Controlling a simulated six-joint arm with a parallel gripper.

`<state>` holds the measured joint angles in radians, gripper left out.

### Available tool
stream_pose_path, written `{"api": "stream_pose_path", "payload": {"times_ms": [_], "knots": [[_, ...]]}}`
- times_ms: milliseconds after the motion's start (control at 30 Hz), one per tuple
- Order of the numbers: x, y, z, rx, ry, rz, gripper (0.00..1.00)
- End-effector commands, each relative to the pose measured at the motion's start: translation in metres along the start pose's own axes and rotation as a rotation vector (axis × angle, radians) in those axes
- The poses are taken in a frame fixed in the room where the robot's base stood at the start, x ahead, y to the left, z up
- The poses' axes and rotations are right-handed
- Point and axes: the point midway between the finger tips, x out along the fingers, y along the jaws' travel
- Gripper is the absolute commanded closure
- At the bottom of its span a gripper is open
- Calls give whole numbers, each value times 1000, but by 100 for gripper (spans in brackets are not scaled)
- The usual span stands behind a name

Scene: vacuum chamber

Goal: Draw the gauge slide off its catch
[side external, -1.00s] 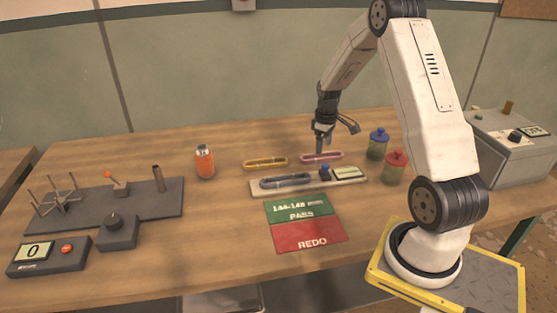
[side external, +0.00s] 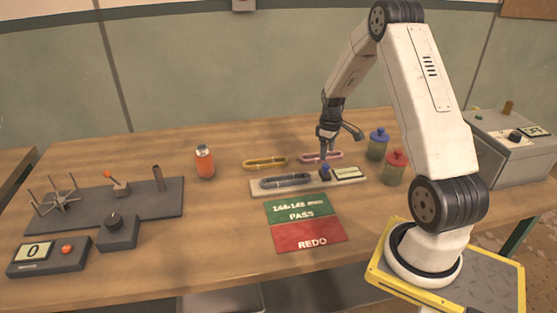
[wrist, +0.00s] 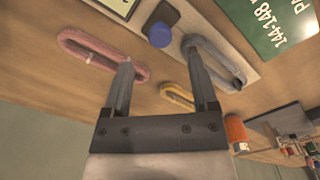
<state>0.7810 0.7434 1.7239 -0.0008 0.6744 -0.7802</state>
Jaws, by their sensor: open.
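The gauge (side external: 258,189) is a pale flat board lying on the table in the side view; its edge also shows in the wrist view (wrist: 258,65). Its slide is a dark block with a blue knob (side external: 325,176), which also shows in the wrist view (wrist: 159,35). A dark grey loop (side external: 286,181) lies on the board left of the slide. I cannot make out the catch.
A yellow loop (side external: 265,162) and a pink loop (side external: 321,157) lie behind the board. Blue-lidded (side external: 377,145) and red-lidded (side external: 395,168) jars stand to the right. The green PASS mat (side external: 297,208) and red REDO mat (side external: 308,236) lie in front. An orange bottle (side external: 204,163) stands left.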

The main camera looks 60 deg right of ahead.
Motion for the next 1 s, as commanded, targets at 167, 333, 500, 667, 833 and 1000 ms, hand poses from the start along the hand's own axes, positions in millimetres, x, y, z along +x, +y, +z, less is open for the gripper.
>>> {"api": "stream_pose_path", "payload": {"times_ms": [167,333,500,667,833,1000], "knots": [[23,0,0,0,-3,-2,25],[41,0,0,0,-2,0,25],[51,0,0,0,-1,1,25],[54,0,0,0,-1,1,25],[54,0,0,0,-1,1,25],[54,0,0,0,-1,1,72]]}}
